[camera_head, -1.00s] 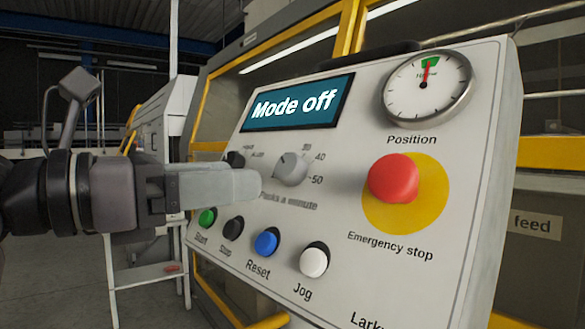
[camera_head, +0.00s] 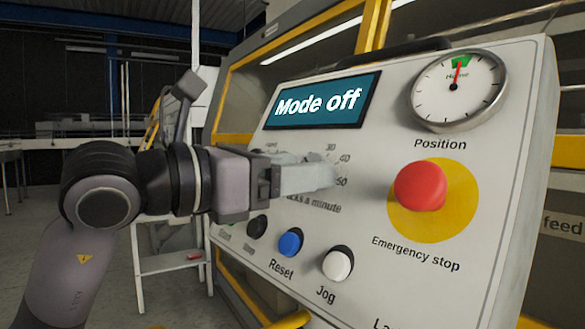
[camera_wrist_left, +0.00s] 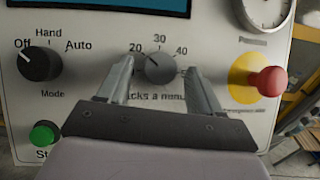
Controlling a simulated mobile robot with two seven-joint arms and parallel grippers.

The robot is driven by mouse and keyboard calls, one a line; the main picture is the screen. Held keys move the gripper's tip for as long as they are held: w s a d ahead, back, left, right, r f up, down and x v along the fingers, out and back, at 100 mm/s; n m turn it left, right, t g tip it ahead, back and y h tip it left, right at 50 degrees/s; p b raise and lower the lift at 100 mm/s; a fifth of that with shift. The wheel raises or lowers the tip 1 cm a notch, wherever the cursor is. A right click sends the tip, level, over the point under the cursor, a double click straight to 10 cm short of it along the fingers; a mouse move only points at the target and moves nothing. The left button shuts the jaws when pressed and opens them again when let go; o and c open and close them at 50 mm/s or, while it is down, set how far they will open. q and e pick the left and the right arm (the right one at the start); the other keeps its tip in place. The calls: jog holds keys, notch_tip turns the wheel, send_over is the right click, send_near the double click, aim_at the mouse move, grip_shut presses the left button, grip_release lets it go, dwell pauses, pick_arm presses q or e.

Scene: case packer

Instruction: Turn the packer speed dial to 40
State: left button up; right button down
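The packer speed dial (camera_wrist_left: 160,68) is a small grey knob marked 20, 30, 40 and 50, above the words "Packs a minute". In the left wrist view its pointer mark appears to face up and left, near 20. My left gripper (camera_head: 326,174) is in front of the dial and hides it in the head view. In the left wrist view the left gripper (camera_wrist_left: 160,67) is open, with one finger on each side of the dial and a gap on both sides. Whether the fingertips reach its depth is unclear. My right gripper is not in view.
The panel display (camera_head: 320,102) reads "Mode off". The mode knob (camera_wrist_left: 40,64) points to Off, left of the dial. A red emergency stop (camera_head: 420,186) sticks out to the right. Blue (camera_head: 290,242) and white (camera_head: 337,264) buttons sit below the gripper.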

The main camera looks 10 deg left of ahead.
pick_arm(q)
jog(key=c, duration=0.9)
jog(key=shift+m, duration=0.3)
